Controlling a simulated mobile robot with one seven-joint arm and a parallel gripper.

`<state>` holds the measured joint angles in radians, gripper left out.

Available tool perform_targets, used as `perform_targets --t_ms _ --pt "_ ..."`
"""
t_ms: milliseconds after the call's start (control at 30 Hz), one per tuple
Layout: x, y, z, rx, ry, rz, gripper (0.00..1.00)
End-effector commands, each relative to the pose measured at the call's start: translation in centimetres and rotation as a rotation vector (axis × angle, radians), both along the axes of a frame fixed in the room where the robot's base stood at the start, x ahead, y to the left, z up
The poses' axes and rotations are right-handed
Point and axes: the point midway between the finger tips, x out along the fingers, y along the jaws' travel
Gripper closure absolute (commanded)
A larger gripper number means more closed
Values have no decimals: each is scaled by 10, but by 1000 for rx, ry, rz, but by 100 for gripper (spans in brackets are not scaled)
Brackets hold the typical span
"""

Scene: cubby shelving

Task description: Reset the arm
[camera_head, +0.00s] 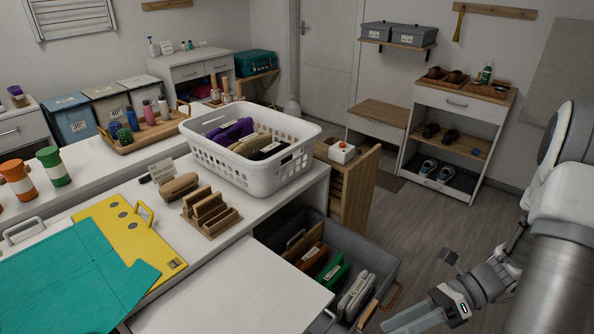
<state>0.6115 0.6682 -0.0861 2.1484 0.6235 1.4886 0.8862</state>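My arm (572,190) enters at the right edge, white and grey, and reaches down and left. My gripper (408,320) is low in the picture, above the floor and to the right of the grey drawer. Its fingertip end runs close to the bottom edge. I see nothing held in it, but I cannot tell whether its fingers are open or shut.
A white counter (150,215) holds a white laundry basket (260,165) and a wooden rack (210,212). An open grey drawer (385,262) with several pouches juts out near my gripper. A shoe cabinet (462,102) stands behind. Wooden floor (415,225) between is clear.

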Motion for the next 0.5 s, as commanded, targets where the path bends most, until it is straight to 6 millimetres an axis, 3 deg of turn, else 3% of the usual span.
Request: perform_targets --t_ms 33,500 --pt "0 4 15 -42 -69 57 58" --pt "-11 23 103 -366 -693 639 58"
